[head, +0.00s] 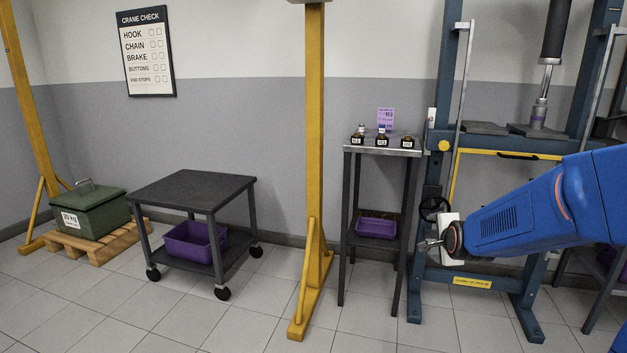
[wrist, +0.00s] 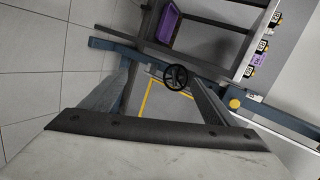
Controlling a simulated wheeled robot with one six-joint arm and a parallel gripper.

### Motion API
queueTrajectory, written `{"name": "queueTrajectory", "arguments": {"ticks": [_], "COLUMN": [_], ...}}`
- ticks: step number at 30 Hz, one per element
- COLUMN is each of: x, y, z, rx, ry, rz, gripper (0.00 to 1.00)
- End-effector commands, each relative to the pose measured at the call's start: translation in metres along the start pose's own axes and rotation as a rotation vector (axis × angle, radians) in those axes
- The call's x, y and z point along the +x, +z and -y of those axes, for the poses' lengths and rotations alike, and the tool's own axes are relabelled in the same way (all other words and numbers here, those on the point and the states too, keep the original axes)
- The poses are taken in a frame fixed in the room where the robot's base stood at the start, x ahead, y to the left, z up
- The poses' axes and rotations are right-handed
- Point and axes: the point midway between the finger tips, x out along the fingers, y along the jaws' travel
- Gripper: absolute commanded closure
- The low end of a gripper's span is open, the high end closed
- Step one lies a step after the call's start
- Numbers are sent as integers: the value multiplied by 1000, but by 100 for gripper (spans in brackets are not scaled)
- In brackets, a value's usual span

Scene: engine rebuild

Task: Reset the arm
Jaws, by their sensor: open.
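My blue arm reaches in from the right edge of the head view, in front of the blue press frame (head: 433,185). My gripper (head: 428,244) is at its left end, pointing left, and is small in this view. In the wrist view my gripper (wrist: 161,78) shows two grey fingers spread apart with nothing between them. A black handwheel (wrist: 175,77) shows beyond the gap; in the head view the handwheel (head: 434,207) is just above my gripper. I cannot tell whether anything touches the gripper.
A narrow stand (head: 383,151) left of the press holds several small labelled parts, with a purple bin (head: 376,228) on its lower shelf. A yellow post (head: 315,150), a dark cart (head: 193,188) and a green weight box (head: 92,212) stand farther left. The front floor is clear.

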Motion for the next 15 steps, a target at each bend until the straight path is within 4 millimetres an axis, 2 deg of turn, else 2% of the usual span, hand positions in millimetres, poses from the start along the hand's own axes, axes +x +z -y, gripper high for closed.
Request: {"name": "queueTrajectory", "arguments": {"ticks": [1, 8, 15], "x": [-17, -86, -160], "y": [4, 21, 33], "z": [-2, -30, -67], "rx": [-61, -368, -688], "ry": [20, 134, 235], "rz": [10, 76, 173], "gripper": [19, 19, 19]}}
